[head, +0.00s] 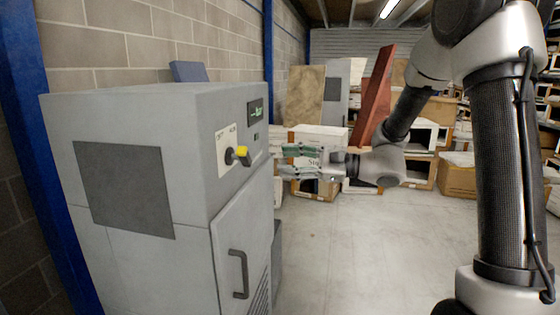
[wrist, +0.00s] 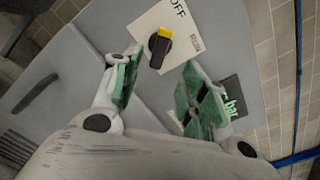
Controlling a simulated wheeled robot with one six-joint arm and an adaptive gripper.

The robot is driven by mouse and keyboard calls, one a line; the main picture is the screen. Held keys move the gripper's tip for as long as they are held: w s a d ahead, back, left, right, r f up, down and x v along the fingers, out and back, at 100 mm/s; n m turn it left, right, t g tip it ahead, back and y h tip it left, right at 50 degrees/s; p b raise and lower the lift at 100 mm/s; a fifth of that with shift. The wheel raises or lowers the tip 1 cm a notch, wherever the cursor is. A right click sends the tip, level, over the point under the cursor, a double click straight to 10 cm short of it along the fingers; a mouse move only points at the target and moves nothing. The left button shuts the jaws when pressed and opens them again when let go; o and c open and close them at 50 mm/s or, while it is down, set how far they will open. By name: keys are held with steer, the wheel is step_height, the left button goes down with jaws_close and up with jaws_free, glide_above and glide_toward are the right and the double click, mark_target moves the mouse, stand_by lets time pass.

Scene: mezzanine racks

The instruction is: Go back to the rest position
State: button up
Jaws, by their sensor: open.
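My gripper (head: 300,161) is open and empty, with green pads on its fingers. In the head view it points left toward the grey cabinet's front side, at about the height of the knob, with my arm coming in from the right. A black rotary knob with a yellow mark (head: 239,155) sits on a pale label plate (head: 224,147) on the grey cabinet (head: 180,200). In the wrist view the knob (wrist: 160,46) lies beyond the two spread fingertips (wrist: 155,88), apart from them.
The cabinet has a dark door handle (head: 238,273) and a dark display (head: 255,110). Blue posts (head: 50,170) and a block wall stand behind it. Cartons (head: 318,140) and a leaning red board (head: 375,95) stand at the back. The grey floor (head: 360,250) right of the cabinet is clear.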

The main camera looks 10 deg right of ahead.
steer(key=s+d+f+n+g+h, duration=0.3)
steer(key=s+d+f+g+h, duration=0.15)
steer(key=s+f, duration=0.45)
steer(key=s+d+f+n+g+h, duration=0.25)
steer(key=s+d+n+h, duration=0.4)
steer(key=s+d, duration=0.45)
steer(key=s+d+r+n+t+h, duration=0.4)
steer(key=s+d+r+t+h, duration=0.1)
steer(key=d+r, duration=0.4)
steer(key=shift+s+d+r+h, duration=0.25)
steer(key=shift+s+h, duration=0.25)
steer(key=shift+s, duration=0.15)
